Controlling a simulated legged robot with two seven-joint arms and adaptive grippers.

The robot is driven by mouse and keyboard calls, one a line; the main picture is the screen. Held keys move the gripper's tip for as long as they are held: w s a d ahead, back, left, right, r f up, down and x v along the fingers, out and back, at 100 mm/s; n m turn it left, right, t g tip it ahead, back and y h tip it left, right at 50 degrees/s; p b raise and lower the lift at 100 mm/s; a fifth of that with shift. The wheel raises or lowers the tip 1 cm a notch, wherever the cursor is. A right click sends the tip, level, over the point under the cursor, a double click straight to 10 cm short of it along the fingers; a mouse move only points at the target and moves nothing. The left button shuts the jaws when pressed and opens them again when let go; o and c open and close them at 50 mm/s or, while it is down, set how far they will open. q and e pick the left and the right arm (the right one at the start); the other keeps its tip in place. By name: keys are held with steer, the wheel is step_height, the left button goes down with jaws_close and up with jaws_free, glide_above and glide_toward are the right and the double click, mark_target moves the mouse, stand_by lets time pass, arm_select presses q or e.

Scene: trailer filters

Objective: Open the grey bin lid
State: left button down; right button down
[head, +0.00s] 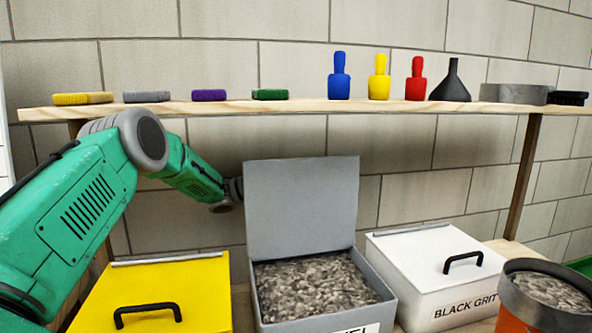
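The grey bin (380,296) stands in the middle of the lower surface, filled with grey gravel (310,283). Its lid (302,205) is raised upright at the back edge, so the bin is open. My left arm reaches in from the left, and my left gripper (235,189) is at the lid's left edge. Its fingers are hidden behind the lid, so I cannot tell whether they touch it or are open or shut. My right gripper is out of view.
A yellow bin (205,285) with a black handle is at the left, and a white bin (420,247) labelled BLACK GRIT is at the right, both closed. An orange bucket (520,310) is at front right. A wooden shelf (300,107) with brushes, bottles and a funnel crosses above.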

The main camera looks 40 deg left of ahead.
mark_target(255, 183)
arm_select(q)
steer(key=shift+w+a+r, duration=0.2)
steer(key=shift+w+r, duration=0.2)
steer(key=shift+r, duration=0.15)
steer(key=c, duration=1.9)
jaws_free()
steer(key=shift+d+n, duration=0.25)
steer(key=shift+n, duration=0.05)
steer(key=shift+f, duration=0.2)
steer(key=shift+v, duration=5.9)
steer(key=shift+s, duration=0.1)
